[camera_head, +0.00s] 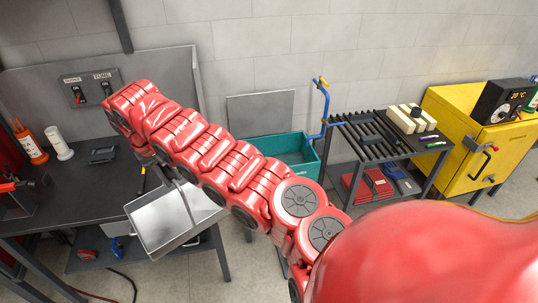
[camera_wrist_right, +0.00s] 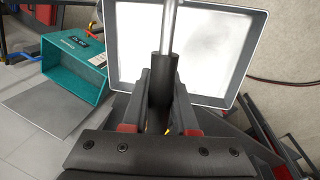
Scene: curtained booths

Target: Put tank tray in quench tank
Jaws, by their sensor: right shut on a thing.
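The tank tray is a shallow metal tray (camera_head: 158,222) with an upright bar handle, in the air at the front right edge of the dark bench in the head view. In the right wrist view its pale inside (camera_wrist_right: 215,60) faces me. My right gripper (camera_wrist_right: 161,88) is shut on the dark grip of the handle; in the head view my red arm hides it. The quench tank is an open teal box (camera_head: 295,150), right of the tray and partly behind my arm. It also shows at left in the wrist view (camera_wrist_right: 75,68). My left gripper is not in view.
The dark bench (camera_head: 95,185) carries an orange bottle (camera_head: 30,145), a white cylinder (camera_head: 58,143) and a small dark dish (camera_head: 102,155). A slatted rack cart (camera_head: 370,135) and a yellow cabinet (camera_head: 455,130) stand right of the tank. A grey panel (camera_head: 262,112) is behind the tank.

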